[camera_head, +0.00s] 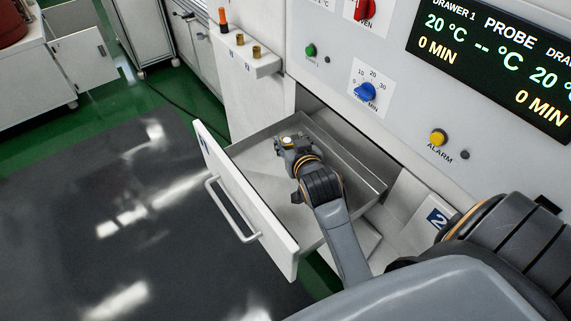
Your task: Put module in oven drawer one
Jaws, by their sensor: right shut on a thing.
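The open oven drawer (246,190) is pulled out from the white oven, with its front panel and handle facing left. A blue mark shows on that panel, but I cannot read it. My right gripper (284,146) reaches down into the drawer's inside, towards its far left part. It is shut on the module (289,140), of which only a small pale piece with a yellowish spot shows at the fingers. The rest of the module is hidden by the gripper. I cannot tell whether the module touches the drawer floor.
A second drawer front (438,216) marked 2 is to the right. The oven panel above carries a blue timer knob (367,92), a yellow alarm button (438,138) and a display (500,55). The dark floor mat (90,220) at left is clear.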

